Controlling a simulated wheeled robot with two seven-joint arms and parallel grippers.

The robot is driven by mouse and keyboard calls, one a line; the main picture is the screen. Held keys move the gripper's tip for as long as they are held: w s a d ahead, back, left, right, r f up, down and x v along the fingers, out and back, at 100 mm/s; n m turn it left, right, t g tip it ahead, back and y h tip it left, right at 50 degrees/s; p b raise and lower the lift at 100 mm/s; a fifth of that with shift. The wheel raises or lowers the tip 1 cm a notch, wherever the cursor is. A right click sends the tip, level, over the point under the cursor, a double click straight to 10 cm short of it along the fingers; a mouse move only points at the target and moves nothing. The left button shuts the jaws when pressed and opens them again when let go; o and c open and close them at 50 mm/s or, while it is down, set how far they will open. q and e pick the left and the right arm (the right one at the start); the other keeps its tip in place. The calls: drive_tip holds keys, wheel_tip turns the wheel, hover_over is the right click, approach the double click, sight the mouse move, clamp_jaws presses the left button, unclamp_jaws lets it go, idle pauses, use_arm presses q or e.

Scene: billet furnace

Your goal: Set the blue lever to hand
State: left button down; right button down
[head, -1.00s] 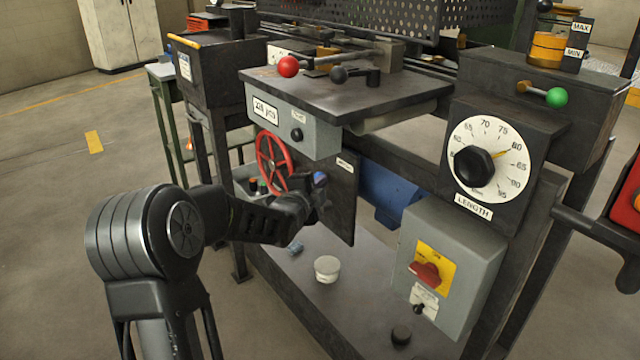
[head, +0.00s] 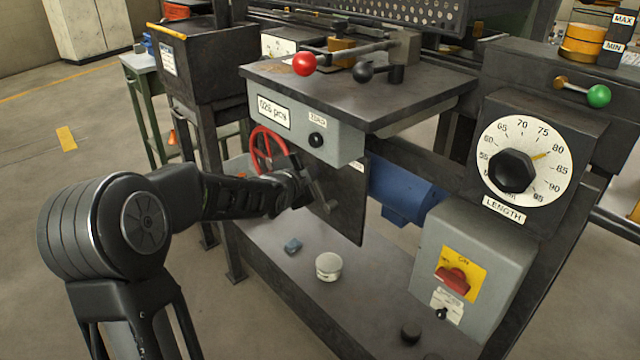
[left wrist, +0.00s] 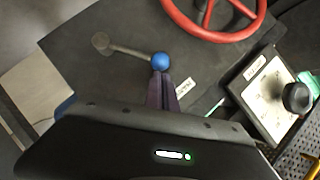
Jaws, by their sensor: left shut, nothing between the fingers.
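The blue lever shows in the left wrist view as a blue ball knob (left wrist: 161,61) on a grey rod (left wrist: 128,49). The rod runs to a round pivot on a dark upright panel (left wrist: 85,70). My left gripper (left wrist: 162,80) is shut and empty, its fingertips right at the knob; I cannot tell whether they touch it. In the head view my left gripper (head: 305,186) is in front of the dark panel (head: 346,212) under the bench top, and the knob is hidden there. A small label (left wrist: 184,87) is on the panel near the knob; its text is unreadable. My right gripper is not in view.
A red handwheel (head: 268,150) is close to my left gripper; it also shows in the left wrist view (left wrist: 215,38). Above is a grey box (head: 300,124) with a black knob. A white round tub (head: 328,267) and a small blue object (head: 292,246) lie on the lower shelf.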

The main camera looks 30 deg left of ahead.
use_arm(q)
drive_tip(key=shift+a, duration=0.5)
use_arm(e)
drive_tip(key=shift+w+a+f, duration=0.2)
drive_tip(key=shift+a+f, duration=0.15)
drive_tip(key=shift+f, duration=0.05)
use_arm(q)
drive_tip(key=shift+a, duration=0.1)
drive_tip(key=shift+r, duration=0.1)
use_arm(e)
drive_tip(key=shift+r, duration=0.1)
